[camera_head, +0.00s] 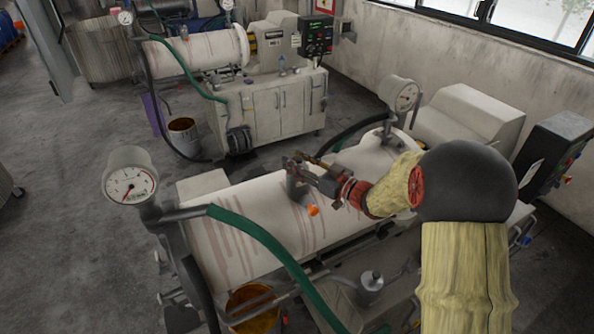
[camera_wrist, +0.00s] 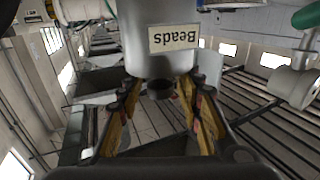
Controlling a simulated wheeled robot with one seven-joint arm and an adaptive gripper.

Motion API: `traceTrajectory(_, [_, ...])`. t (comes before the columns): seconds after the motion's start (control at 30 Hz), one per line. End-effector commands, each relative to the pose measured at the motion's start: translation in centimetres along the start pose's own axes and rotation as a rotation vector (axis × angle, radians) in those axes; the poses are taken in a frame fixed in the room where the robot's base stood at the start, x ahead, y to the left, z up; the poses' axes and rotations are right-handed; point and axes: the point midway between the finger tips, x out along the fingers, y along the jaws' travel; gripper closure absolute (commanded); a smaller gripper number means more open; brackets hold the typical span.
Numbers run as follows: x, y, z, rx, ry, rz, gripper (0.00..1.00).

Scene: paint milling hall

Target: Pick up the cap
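A grey cylinder with a white "Beads" label (camera_wrist: 158,62) fills the upper middle of the wrist view. A short dark round piece (camera_wrist: 160,88) shows at its lower end; I cannot tell for sure which part is the cap. In the head view, a small grey upright cylinder (camera_head: 297,187) stands on top of the white mill drum (camera_head: 245,228). My gripper (camera_head: 300,165) is at its upper part. In the wrist view, the fingers of my gripper (camera_wrist: 160,90) are spread on both sides of the cylinder. Contact is not clear.
A pressure gauge (camera_head: 130,184) and green hose (camera_head: 262,238) are at the drum's left end. An orange knob (camera_head: 313,210) sits near the cylinder. Another gauge (camera_head: 400,94) stands behind my arm. A second mill (camera_head: 205,48) stands farther back, with open floor left.

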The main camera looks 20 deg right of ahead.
Motion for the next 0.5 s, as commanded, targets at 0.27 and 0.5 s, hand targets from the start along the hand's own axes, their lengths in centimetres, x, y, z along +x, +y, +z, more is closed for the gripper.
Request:
traceTrajectory(0.27, [-0.02,0.01,0.00,0.000,0.000,0.000,0.82])
traceTrajectory(0.5, [-0.02,0.01,0.00,0.000,0.000,0.000,0.96])
